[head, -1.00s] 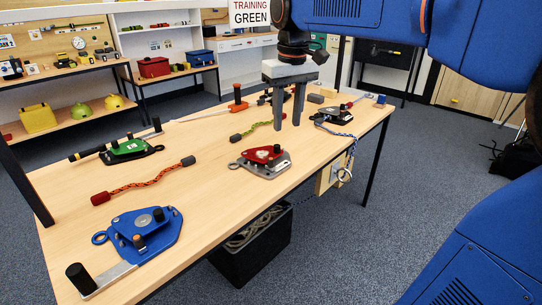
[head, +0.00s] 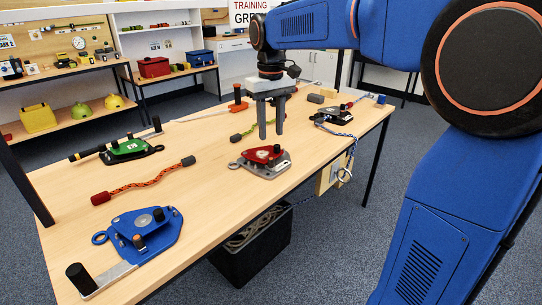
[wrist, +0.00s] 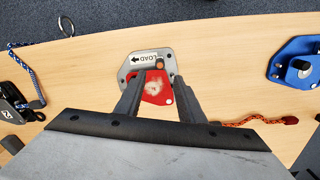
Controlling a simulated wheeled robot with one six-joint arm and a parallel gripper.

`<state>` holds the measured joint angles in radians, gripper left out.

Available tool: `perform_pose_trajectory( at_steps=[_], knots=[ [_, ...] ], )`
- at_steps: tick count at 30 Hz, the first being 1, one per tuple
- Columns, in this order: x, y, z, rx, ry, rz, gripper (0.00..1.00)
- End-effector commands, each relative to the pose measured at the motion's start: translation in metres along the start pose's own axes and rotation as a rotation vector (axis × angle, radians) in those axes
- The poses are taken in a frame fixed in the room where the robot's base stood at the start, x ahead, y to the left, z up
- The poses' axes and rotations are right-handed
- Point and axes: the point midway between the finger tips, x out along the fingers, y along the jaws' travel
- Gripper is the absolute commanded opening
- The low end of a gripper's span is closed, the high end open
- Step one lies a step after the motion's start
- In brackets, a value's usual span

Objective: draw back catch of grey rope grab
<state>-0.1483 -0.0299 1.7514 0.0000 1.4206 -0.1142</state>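The grey rope grab (head: 264,168) lies on the table, a grey plate with a red cam piece on top. In the wrist view its grey plate (wrist: 133,63) bears the word LOAD and an arrow. A small dark peg with an orange-brown top (wrist: 160,63) stands at its edge; it looks like the catch, but I cannot be sure. My gripper (head: 270,136) points down above the grab, its two fingers apart with nothing between them. In the wrist view the fingers (wrist: 160,77) overlap the red part and hide some of it.
A blue grab (head: 145,235) lies at the near left and a green one (head: 128,150) behind it. A black grab (head: 333,115) with blue rope is at the right. A red-orange rope piece (head: 143,182) lies between. Bare table surrounds the grey grab.

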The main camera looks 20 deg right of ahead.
Motion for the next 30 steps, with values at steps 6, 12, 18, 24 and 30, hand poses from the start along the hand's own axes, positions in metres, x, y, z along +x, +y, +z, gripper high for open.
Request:
perform_pose_trajectory(
  at_steps=[6,12,18,24,30],
  knots=[
    [0.040,0.000,0.001,0.000,-0.002,0.000,0.35],
    [0.071,0.000,0.001,0.000,-0.001,0.000,0.35],
    [0.091,0.000,0.000,0.000,-0.001,0.000,0.35],
    [0.096,0.000,0.000,0.000,0.001,0.000,0.35],
    [0.096,0.000,0.000,0.000,0.001,0.000,0.35]
  ],
)
